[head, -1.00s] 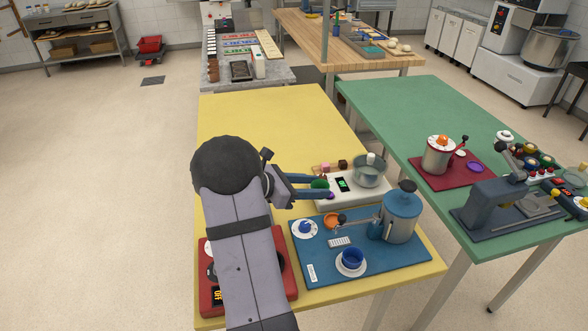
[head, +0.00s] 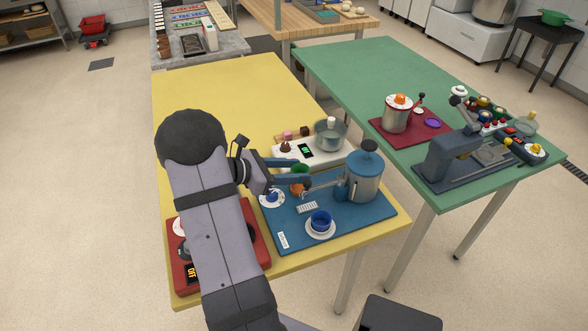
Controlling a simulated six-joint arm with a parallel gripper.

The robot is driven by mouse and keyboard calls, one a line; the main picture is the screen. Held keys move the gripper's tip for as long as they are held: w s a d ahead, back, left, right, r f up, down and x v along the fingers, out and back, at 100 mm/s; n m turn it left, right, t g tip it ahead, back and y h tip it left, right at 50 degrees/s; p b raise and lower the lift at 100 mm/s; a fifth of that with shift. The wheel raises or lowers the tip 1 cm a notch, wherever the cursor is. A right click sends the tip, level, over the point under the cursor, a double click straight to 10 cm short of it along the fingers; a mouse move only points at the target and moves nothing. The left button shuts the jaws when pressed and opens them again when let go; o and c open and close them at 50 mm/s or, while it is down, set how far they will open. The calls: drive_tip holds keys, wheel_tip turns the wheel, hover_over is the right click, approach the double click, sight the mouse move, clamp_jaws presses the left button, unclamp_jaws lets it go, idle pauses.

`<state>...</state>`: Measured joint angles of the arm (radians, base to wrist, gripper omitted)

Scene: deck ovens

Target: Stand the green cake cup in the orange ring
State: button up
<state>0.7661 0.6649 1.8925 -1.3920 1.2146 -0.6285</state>
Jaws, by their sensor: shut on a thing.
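My gripper (head: 304,171) is shut on the green cake cup (head: 301,167), which shows between its two blue fingers. The fingers partly hide the cup, so I cannot tell its exact tilt. The orange ring (head: 298,190) lies on the blue mat (head: 285,224). In the picture it is just below the cup and the lower finger, which covers part of it. The cup appears above the ring and apart from it; the exact height cannot be told.
A blue-lidded canister (head: 364,180) with a side spout stands right of the ring. A white saucer with a blue piece (head: 272,197) is left. A blue cup (head: 320,220) stands in front. Behind are a white scale (head: 318,154) and a glass pot (head: 330,136).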

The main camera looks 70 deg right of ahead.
drive_tip(key=shift+f+b, duration=1)
drive_tip(key=shift+f, duration=0.5)
drive_tip(key=shift+f, duration=0.6)
idle(0.9)
drive_tip(key=o, duration=0.7)
drive_tip(key=shift+p+v, duration=2.25)
drive_tip(key=shift+v, duration=2.95)
drive_tip(key=shift+w+a+r, duration=0.15)
drive_tip(key=shift+a+r, duration=0.05)
drive_tip(key=shift+a, duration=0.05)
